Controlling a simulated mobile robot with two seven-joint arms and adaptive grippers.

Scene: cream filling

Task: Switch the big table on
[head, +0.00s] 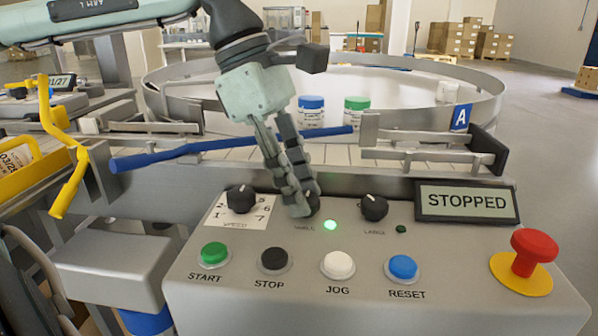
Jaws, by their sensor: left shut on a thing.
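The control panel (225,305) fills the lower part of the head view. My left gripper (300,205) reaches down to it, its fingers closed around a dark knob (313,205) above a partly hidden label that seems to end in "MALL". A green lamp (330,225) beside that knob is lit. To the right, a black knob (374,208) stands above a label that seems to read LARGE; the lamp (401,229) beside it is dark. The display (467,202) reads STOPPED. The large round table (420,100) lies behind the conveyor. My right gripper is not in view.
A speed knob (240,199), START (214,253), STOP (275,259), JOG (338,264) and RESET (403,267) buttons and a red emergency stop (534,248) share the panel. Blue-capped (311,112) and green-capped (356,112) jars stand behind a blue bar (230,146).

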